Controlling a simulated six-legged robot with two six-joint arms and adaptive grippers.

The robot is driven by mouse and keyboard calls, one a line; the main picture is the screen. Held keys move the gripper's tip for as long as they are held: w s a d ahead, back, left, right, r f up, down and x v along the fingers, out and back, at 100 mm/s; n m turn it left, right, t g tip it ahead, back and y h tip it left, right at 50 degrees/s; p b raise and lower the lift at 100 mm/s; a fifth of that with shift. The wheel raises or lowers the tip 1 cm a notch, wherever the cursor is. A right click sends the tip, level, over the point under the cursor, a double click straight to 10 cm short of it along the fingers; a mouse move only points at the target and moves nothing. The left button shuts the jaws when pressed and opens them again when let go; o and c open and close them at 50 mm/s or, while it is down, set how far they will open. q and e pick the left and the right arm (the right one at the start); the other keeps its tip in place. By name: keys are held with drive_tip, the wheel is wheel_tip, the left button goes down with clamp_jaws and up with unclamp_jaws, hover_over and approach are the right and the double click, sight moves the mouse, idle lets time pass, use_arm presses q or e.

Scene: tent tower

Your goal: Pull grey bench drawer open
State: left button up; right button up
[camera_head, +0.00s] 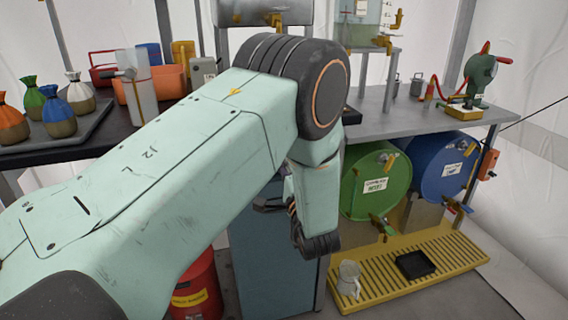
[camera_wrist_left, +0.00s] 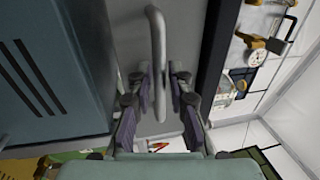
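In the left wrist view, a light grey bar handle (camera_wrist_left: 157,50) stands out from a grey drawer front (camera_wrist_left: 185,30). My left gripper (camera_wrist_left: 160,78) has its two dark fingers on either side of the handle, with a gap at least on the right side. It looks open; whether the left finger touches the bar I cannot tell. In the head view, my left arm crosses the middle and hides the drawer and handle. Only a bit of my left gripper (camera_head: 272,205) shows beside the wrist, in front of the blue-grey cabinet (camera_head: 275,265). My right gripper is not in view.
The dark bench top (camera_head: 70,150) carries several tied bags on a tray (camera_head: 85,125). A red drum (camera_head: 198,290) stands below. Right of the cabinet are a green barrel (camera_head: 372,180), a blue barrel (camera_head: 440,165) and a yellow drip tray (camera_head: 435,252) holding a jug (camera_head: 348,279).

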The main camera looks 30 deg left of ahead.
use_arm(q)
clamp_jaws()
idle(0.6)
